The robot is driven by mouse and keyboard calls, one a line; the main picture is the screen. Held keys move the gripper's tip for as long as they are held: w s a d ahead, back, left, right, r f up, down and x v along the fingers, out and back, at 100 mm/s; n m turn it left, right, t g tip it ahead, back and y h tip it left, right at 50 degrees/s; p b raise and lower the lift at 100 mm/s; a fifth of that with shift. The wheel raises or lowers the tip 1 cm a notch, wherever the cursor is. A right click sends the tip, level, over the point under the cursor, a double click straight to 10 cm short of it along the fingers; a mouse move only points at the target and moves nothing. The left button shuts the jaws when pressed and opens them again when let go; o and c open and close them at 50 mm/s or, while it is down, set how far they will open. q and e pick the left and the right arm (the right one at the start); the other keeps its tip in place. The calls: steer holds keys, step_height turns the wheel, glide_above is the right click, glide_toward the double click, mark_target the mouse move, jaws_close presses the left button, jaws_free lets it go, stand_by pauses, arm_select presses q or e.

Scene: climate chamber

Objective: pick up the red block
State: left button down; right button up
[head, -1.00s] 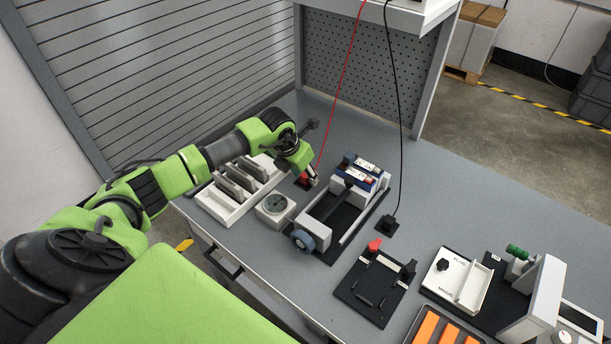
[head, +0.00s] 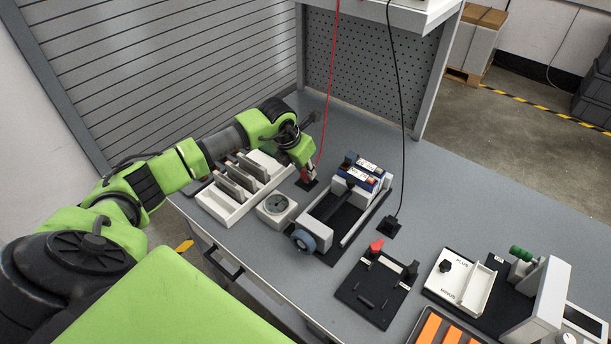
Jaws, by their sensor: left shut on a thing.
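I cannot tell whether the block touches the pad. My right gripper is not in view.
A clamp fixture with a blue battery block (head: 365,172) is just right. A black cable (head: 400,130) hangs to another pad.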

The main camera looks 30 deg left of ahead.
arm_select(q)
steer(key=s+a+r+b, duration=0.4)
steer(key=s+a+r, duration=0.3)
steer(key=s+r, duration=0.4)
steer(key=shift+s+b, duration=0.4)
steer(key=shift+s, duration=0.2)
